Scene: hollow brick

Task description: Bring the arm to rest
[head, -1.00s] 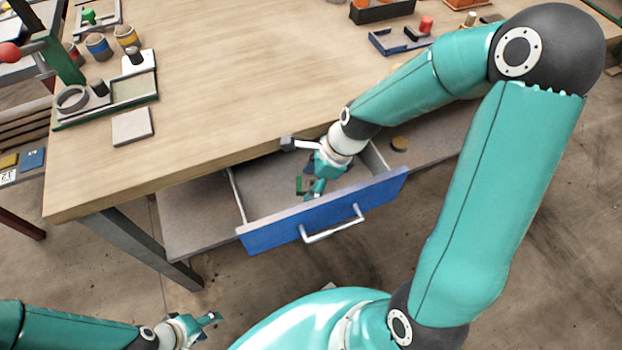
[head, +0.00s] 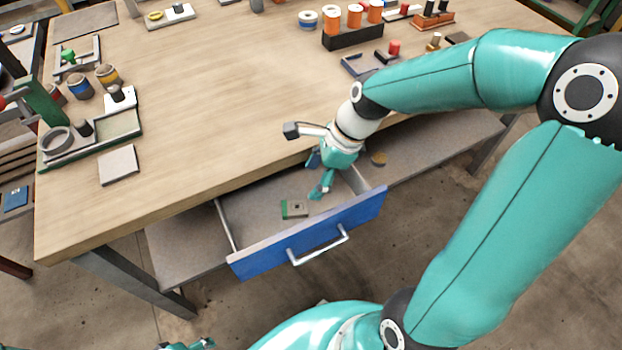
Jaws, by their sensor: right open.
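My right gripper (head: 318,186) is open and empty. It hangs over the right part of the open drawer (head: 255,208), beside the table's front edge. My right arm (head: 425,82) comes in from the right and bends down to it. A small green and grey block (head: 294,209) lies on the drawer floor, to the left of the gripper and apart from it. Only a sliver of my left gripper (head: 205,344) shows at the bottom edge, so its fingers cannot be judged.
The drawer's blue front (head: 310,235) has a silver handle (head: 318,246). On the wooden table (head: 220,90) stand a fixture (head: 92,138), a white square plate (head: 118,166) and a rack of orange spools (head: 352,38). The table's middle is clear.

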